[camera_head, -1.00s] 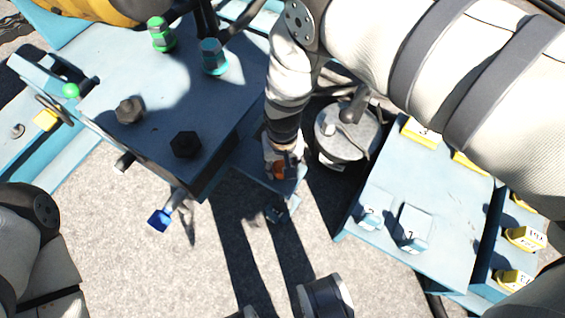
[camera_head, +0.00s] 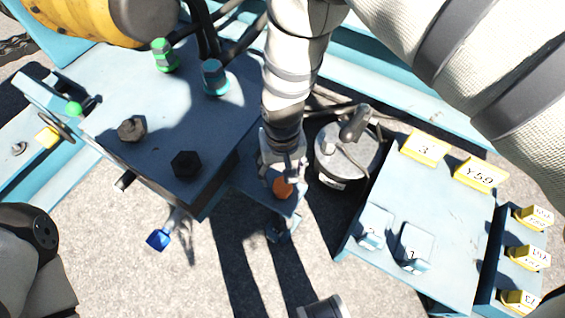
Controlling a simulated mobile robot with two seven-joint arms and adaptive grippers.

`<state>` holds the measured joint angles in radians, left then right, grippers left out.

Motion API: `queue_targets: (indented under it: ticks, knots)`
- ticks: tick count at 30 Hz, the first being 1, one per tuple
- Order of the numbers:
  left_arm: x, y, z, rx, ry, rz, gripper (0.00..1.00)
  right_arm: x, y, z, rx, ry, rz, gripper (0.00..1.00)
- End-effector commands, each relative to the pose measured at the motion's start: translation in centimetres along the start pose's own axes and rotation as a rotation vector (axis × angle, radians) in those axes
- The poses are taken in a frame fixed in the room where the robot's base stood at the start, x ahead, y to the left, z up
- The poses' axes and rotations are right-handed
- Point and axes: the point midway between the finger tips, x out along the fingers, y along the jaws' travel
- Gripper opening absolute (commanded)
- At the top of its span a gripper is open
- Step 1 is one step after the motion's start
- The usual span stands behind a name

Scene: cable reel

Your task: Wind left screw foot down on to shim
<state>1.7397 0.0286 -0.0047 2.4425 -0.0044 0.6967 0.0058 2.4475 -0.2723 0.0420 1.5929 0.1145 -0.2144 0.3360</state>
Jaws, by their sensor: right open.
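An orange round knob or screw head (camera_head: 283,187) sits over a small blue bracket (camera_head: 258,184) beside the large blue plate (camera_head: 215,125). My right gripper (camera_head: 282,172) comes down from above, just over the orange head. Its fingers are open at the head's upper edge; I cannot tell whether they touch it. A small blue foot-like part (camera_head: 283,229) shows below the bracket, near the ground. I cannot make out a shim under it. Part of my left arm shows at the lower left, but its gripper is out of view.
Green (camera_head: 164,56), teal (camera_head: 215,78) and dark bolts (camera_head: 187,164) stand on the plate. A grey round canister (camera_head: 346,158) stands close right of my gripper. A blue table (camera_head: 440,215) holds numbered blocks (camera_head: 425,147). Bare ground lies in front.

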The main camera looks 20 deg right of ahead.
Motion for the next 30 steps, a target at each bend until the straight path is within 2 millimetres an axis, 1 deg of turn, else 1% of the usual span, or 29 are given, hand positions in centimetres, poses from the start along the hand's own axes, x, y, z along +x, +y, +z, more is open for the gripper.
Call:
queue_targets:
  ticks: [1,3,7,10,20,22,23,25,26,27,29,30]
  knots:
    - [0.0,0.0,0.0,0.000,0.000,0.000,0.00,-1.2,0.0,-0.1,0.000,0.002,0.000,0.62]
    - [0.0,0.0,0.0,0.000,0.000,0.000,0.00,-2.6,0.0,0.0,0.000,0.001,-0.001,0.62]
    - [0.0,0.0,0.0,0.000,0.000,0.000,0.00,-4.1,0.0,0.0,0.000,0.001,0.000,0.62]
    - [0.0,0.0,0.0,0.000,0.000,0.000,0.00,-4.5,0.0,0.1,0.000,-0.001,0.000,0.62]
    - [0.0,0.0,0.0,0.000,0.000,0.000,0.00,-4.4,0.0,0.1,0.001,-0.001,0.000,0.62]
    - [0.0,0.0,0.0,0.000,0.000,0.000,0.00,-4.2,0.2,0.4,0.000,-0.007,0.001,0.62]
    - [0.0,0.0,0.0,0.000,0.000,0.000,0.00,-3.7,0.5,0.9,0.000,-0.016,0.004,0.62]
    - [0.0,0.0,0.0,0.000,0.000,0.000,0.00,-1.6,2.0,3.6,-0.005,-0.058,0.014,0.62]
    - [0.0,0.0,0.0,0.000,0.000,0.000,0.00,-0.4,2.9,5.4,-0.010,-0.084,0.020,0.62]
    - [0.0,0.0,0.0,0.000,0.000,0.000,0.00,1.3,4.3,8.4,-0.017,-0.125,0.028,0.62]
    - [0.0,0.0,0.0,0.000,0.000,0.000,0.00,3.6,6.7,13.6,-0.033,-0.191,0.039,0.62]
    - [0.0,0.0,0.0,0.000,0.000,0.000,0.00,4.6,8.2,17.2,-0.043,-0.236,0.047,0.62]
